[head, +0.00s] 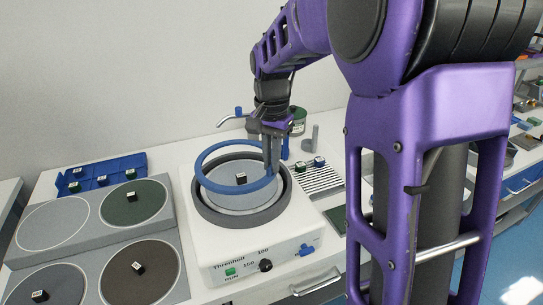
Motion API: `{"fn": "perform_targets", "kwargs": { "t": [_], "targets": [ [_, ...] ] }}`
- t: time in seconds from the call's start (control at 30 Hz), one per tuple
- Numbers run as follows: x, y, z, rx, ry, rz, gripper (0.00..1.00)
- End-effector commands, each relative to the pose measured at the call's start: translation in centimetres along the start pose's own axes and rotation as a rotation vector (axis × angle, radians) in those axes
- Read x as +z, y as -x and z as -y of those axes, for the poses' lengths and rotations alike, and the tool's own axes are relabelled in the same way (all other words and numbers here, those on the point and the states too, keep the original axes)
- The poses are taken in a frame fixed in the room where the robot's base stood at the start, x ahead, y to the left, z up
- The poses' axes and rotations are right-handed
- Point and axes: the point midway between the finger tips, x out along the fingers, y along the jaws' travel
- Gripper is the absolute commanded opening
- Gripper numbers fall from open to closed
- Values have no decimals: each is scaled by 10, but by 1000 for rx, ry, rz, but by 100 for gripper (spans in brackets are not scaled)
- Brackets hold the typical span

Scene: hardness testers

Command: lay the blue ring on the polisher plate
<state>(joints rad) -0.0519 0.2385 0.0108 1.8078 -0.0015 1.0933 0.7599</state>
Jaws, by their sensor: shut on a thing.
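The blue ring (208,185) is held tilted over the round bowl of the polisher (222,252). My gripper (271,168) is shut on the ring's right side. The polisher plate (226,200) is the grey disc inside the dark bowl rim, below the ring. A small dark cube (241,178) shows inside the ring's outline, on the plate. From this view I cannot tell whether the ring's lower edge touches the plate.
A grey panel with several round discs, such as the green disc (134,203), lies left. A blue tray (100,172) stands behind it. A ribbed rack (318,180) with small cubes and a green jar (298,121) are right and behind. A faucet (233,117) rises behind the bowl.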

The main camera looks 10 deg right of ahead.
Motion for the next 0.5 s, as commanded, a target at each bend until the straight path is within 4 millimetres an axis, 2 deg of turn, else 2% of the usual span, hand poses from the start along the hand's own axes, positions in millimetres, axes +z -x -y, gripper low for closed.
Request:
{"fn": "perform_targets", "kwargs": {
  "t": [0.27,0.5],
  "targets": [
    [4,-2,-2,0,7,0,0],
    [4,-16,-3,0,7,1,0]
  ]
}}
